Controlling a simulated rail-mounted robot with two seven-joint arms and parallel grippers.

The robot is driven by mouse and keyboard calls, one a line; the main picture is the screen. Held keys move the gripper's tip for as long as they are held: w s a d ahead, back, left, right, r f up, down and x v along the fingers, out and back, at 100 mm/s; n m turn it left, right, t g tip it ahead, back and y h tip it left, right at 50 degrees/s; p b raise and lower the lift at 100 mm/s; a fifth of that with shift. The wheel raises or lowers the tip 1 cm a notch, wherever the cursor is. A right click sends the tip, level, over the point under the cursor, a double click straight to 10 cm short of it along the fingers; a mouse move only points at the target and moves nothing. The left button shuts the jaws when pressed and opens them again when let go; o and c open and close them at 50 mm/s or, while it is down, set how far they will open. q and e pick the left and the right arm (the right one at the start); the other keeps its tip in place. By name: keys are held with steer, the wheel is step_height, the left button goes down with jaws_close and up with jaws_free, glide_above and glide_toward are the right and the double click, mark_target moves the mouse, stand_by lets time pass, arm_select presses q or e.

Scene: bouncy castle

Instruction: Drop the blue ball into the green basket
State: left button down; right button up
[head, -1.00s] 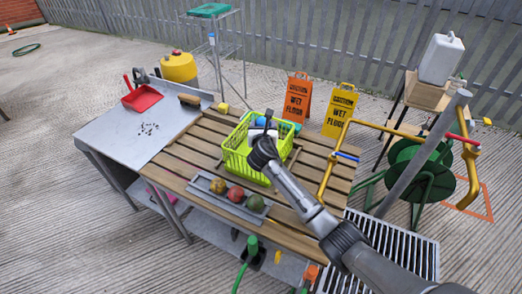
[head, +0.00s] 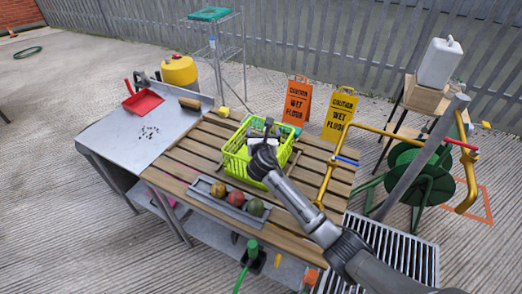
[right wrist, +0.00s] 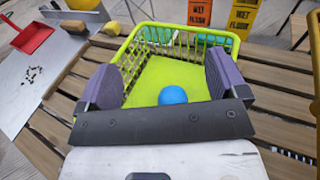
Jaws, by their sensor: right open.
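The green basket (head: 233,168) stands on the slatted wooden table. Its bright floor (right wrist: 150,85) shows in the right wrist view. The blue ball (right wrist: 173,95) appears inside the basket, low in the picture, partly hidden by my gripper's dark palm edge; I cannot make it out in the head view. My right gripper (head: 266,134) is over the basket. In the right wrist view its two fingers (right wrist: 163,78) are spread wide on either side of the ball, with clear gaps. My left gripper is not in view.
A grey tray (head: 208,194) with several fruit-like balls lies at the table's front edge. A metal side table (head: 125,140) holds a red dustpan (head: 142,99) and a brush (head: 190,103). Wet-floor signs (head: 297,100) stand behind. A yellow tubular frame (head: 325,185) is close on the right.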

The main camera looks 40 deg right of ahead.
steer(key=p+v, duration=0.2)
steer(key=v, duration=0.9)
steer(key=shift+s+p, duration=0.2)
steer(key=shift+p, duration=0.15)
steer(key=shift+a, duration=0.15)
